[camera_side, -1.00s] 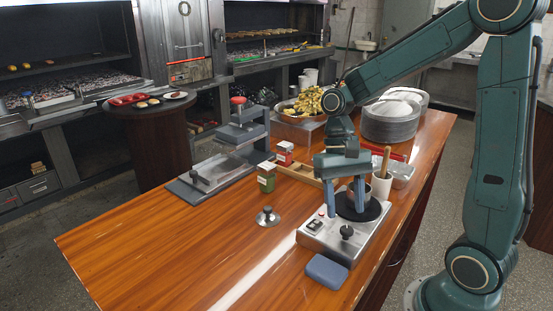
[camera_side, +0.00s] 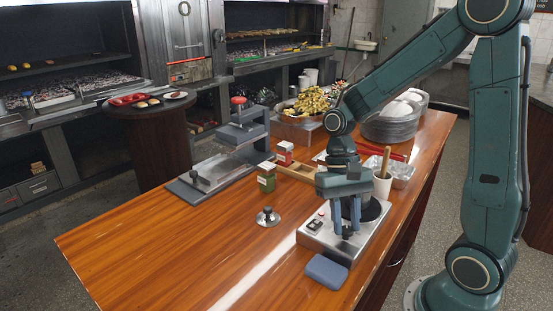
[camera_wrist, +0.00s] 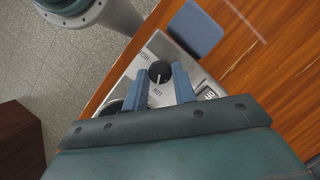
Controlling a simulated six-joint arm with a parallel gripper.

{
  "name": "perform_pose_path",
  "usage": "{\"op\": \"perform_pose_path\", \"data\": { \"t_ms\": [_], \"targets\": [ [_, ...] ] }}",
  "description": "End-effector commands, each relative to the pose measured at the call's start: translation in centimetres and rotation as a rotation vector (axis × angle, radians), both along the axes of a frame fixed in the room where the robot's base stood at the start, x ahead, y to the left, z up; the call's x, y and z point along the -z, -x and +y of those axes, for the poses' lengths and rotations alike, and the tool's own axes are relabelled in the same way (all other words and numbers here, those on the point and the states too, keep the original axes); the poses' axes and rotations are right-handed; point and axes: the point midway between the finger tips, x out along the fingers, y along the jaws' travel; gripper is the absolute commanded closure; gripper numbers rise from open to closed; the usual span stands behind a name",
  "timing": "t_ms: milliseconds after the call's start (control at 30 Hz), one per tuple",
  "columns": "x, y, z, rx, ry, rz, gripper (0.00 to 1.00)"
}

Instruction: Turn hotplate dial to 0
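The hotplate (camera_side: 313,237) is a steel box on the wooden counter, with a dark round plate (camera_side: 372,209) on top and a small switch (camera_side: 316,224). Its black dial (camera_wrist: 160,72) shows in the wrist view with a white pointer line aimed toward the picture's bottom. My gripper (camera_side: 346,232) points down over the hotplate's front, fingers apart. In the wrist view its fingertips (camera_wrist: 159,70) lie on either side of the dial. I cannot tell whether they touch it. In the side view the fingers mostly hide the dial.
A blue-grey pad (camera_side: 326,271) lies in front of the hotplate. A white cup with a wooden handle (camera_side: 383,186) stands close behind. A metal knobbed lid (camera_side: 267,217), a green jar (camera_side: 266,178) and a press (camera_side: 225,165) stand left. The counter's front left is clear.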

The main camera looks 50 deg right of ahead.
Motion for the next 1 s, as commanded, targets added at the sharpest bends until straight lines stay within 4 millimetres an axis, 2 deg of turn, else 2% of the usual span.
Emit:
{"op": "perform_pose_path", "data": {
  "t_ms": [467, 667, 1000],
  "targets": [
    [-0.04, -0.09, 0.09, -0.088, 0.001, 0.001, 0.96],
    [-0.03, -0.18, 0.19, -0.214, 0.002, -0.001, 0.96],
    [-0.01, -0.25, 0.51, -0.52, 0.002, 0.0, 0.96]
  ]
}}
